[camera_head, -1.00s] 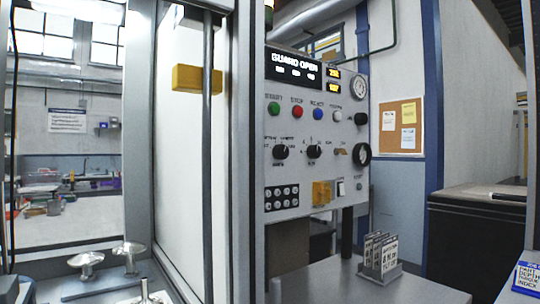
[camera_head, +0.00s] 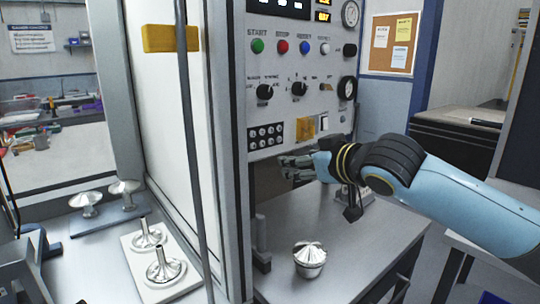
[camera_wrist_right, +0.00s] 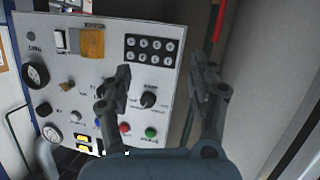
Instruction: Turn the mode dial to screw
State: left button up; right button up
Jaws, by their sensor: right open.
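The control panel (camera_head: 285,70) stands upright in the middle of the head view. It carries two black pointer dials, a left one (camera_head: 264,92) and a right one (camera_head: 298,88); the labels are too small to tell which is the mode dial. My right gripper (camera_head: 300,168) is in front of the panel's lower edge, below the dials and apart from them. In the right wrist view the panel appears upside down; my right gripper (camera_wrist_right: 162,75) is open and empty, with the left dial (camera_wrist_right: 148,98) between its fingers. The right dial is largely hidden behind one finger. My left gripper is not in view.
Coloured push buttons (camera_head: 282,47) sit above the dials, a black button block (camera_head: 265,136) and a yellow part (camera_head: 306,128) below. A grey door post (camera_head: 228,150) stands left of the panel. A metal cup-like part (camera_head: 309,258) stands on the table (camera_head: 350,260).

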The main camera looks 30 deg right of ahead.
aim_at(268, 93)
jog(key=w+d+r+n+t+y, duration=0.1)
jog(key=w+d+r+t, duration=0.15)
jog(key=r, duration=0.35)
jog(key=w+d+r+t+y, duration=0.1)
jog(key=w+r, duration=0.2)
jog(key=r, duration=0.3)
jog(key=w, duration=0.3)
jog(key=w+p, duration=0.1)
jog(key=w, duration=0.6)
jog(key=shift+w+a+f+p, duration=0.15)
jog(key=shift+w+a+p, duration=0.15)
jog(key=shift+w+p, duration=0.1)
jog(key=c, duration=1.2)
jog(key=shift+o, duration=0.2)
